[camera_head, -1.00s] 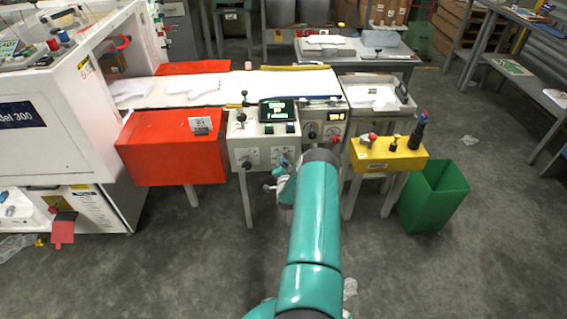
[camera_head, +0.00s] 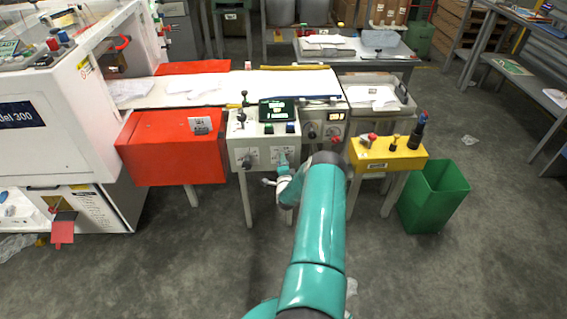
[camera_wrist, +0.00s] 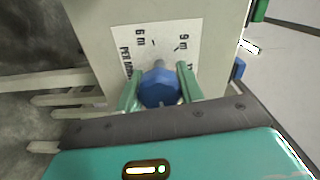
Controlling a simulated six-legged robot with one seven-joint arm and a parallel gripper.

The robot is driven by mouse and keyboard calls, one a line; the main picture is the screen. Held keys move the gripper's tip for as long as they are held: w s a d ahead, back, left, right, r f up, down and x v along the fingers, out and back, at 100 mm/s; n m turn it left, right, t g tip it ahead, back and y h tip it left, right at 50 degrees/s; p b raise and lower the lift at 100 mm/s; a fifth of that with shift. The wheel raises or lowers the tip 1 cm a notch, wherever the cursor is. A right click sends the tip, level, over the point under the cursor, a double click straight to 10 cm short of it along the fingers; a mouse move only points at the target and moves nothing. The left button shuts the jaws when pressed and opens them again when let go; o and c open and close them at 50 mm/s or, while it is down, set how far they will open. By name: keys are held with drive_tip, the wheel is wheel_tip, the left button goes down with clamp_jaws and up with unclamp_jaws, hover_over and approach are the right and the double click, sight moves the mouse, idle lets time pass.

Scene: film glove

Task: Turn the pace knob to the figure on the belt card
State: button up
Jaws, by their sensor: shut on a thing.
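The pace knob (camera_wrist: 160,88) is a blue faceted knob on a pale panel. In the wrist view my gripper (camera_wrist: 158,74) has its two green fingers shut on it from both sides. Behind it a white dial label (camera_wrist: 135,45) shows "6 m", "9 m" and part of "PER MIN"; the knob and fingers hide its lower part. In the head view my gripper (camera_head: 284,164) is at the front of the white control box (camera_head: 240,158), and the knob is hidden there.
The white belt (camera_head: 225,88) carries flat pale glove shapes. The red cover (camera_head: 165,150) is left of the control box. A yellow box (camera_head: 385,155) with several knobs and a green bin (camera_head: 435,192) are at right.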

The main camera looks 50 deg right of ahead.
drive_tip(key=o, duration=1)
drive_tip(key=v, duration=1.4)
drive_tip(key=shift+d, duration=0.1)
